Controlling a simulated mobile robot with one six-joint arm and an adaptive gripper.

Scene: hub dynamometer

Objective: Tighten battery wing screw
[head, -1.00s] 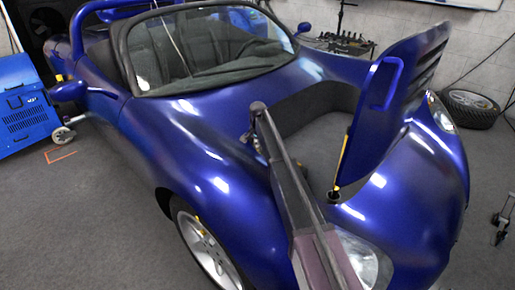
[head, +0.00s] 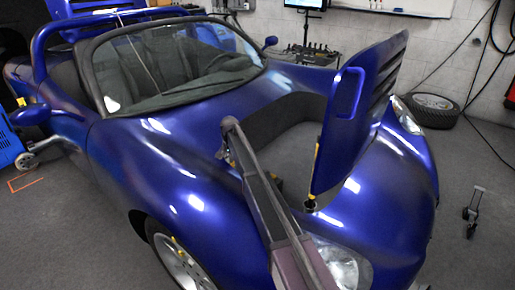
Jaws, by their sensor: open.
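The battery and its wing screw cannot be made out in the head view. The blue open-top car (head: 165,165) stands with its front lid (head: 355,115) raised on the right side of an open front bay (head: 292,130). My arm reaches from the bottom edge up over the left side of this bay. My arm hides part of the bay's left side and floor.
A yellow-and-black strut (head: 313,180) stands at the raised lid's lower edge. A wheel (head: 433,108) lies by the back wall at right. A small wheeled stand (head: 473,212) is on the floor at right. A monitor (head: 305,5) stands behind the car.

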